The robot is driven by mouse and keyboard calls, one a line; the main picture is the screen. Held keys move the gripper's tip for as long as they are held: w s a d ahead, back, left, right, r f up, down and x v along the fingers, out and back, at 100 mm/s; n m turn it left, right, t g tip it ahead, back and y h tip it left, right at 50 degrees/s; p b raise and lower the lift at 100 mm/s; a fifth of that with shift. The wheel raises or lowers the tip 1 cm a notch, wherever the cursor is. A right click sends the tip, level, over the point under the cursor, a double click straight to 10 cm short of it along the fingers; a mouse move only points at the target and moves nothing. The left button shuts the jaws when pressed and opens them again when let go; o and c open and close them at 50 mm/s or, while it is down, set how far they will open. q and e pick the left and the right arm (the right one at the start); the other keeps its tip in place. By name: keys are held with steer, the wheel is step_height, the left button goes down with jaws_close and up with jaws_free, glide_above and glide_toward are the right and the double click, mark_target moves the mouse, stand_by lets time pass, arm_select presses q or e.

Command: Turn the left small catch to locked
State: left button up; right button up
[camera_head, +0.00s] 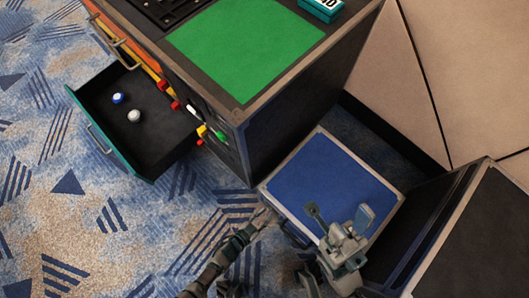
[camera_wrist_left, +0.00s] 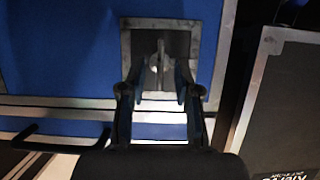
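The left small catch (camera_wrist_left: 156,60) is a small pale tab standing roughly upright in a square metal dish plate (camera_wrist_left: 196,32) on a blue panel in the left wrist view. My left gripper (camera_wrist_left: 158,82) is open, with one finger on each side of the tab and visible gaps between. In the head view my left gripper (camera_head: 264,216) is low beside the front of the blue-topped case (camera_head: 330,168); the catch cannot be made out there. My right gripper (camera_head: 340,215) appears over the blue lid, its fingers spread and empty.
A dark handle (camera_head: 293,236) sits on the blue case's front. A large case with a green top (camera_head: 245,45) has an open drawer (camera_head: 150,165) holding two small balls. Another dark case (camera_head: 475,240) stands at right. Patterned carpet is free at left.

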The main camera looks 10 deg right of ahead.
arm_select(q)
steer(key=shift+w+d+f, duration=0.2)
steer(key=shift+w+d, duration=0.2)
steer(key=shift+d, duration=0.15)
jaws_close()
